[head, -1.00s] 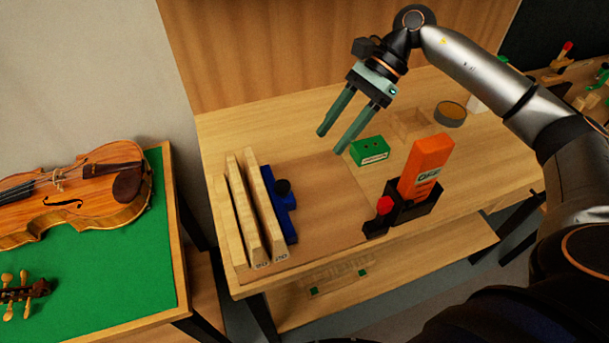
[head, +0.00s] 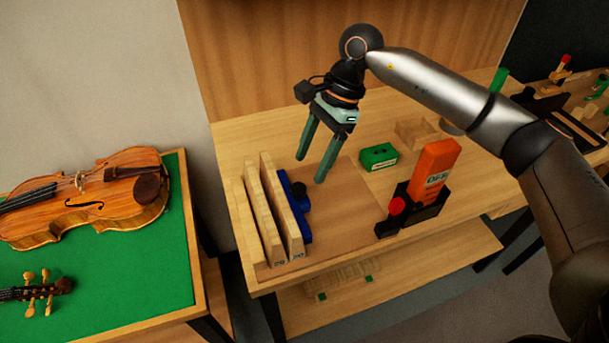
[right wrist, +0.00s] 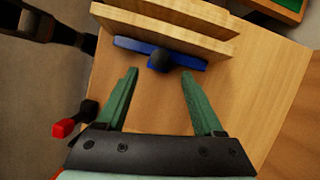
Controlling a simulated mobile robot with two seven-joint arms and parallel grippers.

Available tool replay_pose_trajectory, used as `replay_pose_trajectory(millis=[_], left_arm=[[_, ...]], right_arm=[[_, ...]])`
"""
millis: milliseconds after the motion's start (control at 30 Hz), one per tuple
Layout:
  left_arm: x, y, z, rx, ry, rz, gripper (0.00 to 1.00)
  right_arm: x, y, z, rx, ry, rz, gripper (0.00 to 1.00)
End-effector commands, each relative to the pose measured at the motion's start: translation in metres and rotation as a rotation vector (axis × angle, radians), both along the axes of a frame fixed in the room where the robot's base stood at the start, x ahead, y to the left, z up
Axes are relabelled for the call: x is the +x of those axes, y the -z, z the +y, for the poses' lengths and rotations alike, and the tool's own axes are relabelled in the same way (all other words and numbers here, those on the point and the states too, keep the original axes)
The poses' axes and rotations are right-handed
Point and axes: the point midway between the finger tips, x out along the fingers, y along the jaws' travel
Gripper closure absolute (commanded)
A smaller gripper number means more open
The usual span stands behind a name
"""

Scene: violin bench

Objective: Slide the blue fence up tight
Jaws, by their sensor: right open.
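The blue fence (head: 297,222) with a black knob (head: 298,189) stands on the bench, just right of the upright pale wooden boards (head: 265,218). In the head view it looks close against the rightmost board; I cannot tell whether they touch. My right gripper (head: 309,171) is open and empty, above the bench near the fence's far end. In the right wrist view the blue fence (right wrist: 130,45) and its knob (right wrist: 170,60) lie ahead, between and beyond the open fingers (right wrist: 158,85). My left gripper is not in view.
A wooden tray (head: 415,132) is behind. A violin (head: 90,198) lies on a green-topped table at left. The bench between fence and holder is clear.

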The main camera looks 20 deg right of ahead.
Motion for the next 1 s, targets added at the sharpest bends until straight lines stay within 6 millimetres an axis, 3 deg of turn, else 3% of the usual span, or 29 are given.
replay_pose_trajectory(millis=[300, 667, 1000], left_arm=[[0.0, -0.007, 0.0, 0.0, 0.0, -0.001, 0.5], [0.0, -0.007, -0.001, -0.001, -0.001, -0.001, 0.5], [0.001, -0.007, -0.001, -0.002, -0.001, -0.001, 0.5]], right_arm=[[-0.004, 0.042, 0.017, 0.001, -0.001, 0.002, 0.31], [-0.004, 0.047, 0.019, 0.001, 0.0, -0.001, 0.31], [-0.005, 0.047, 0.019, 0.001, 0.0, 0.0, 0.67]])
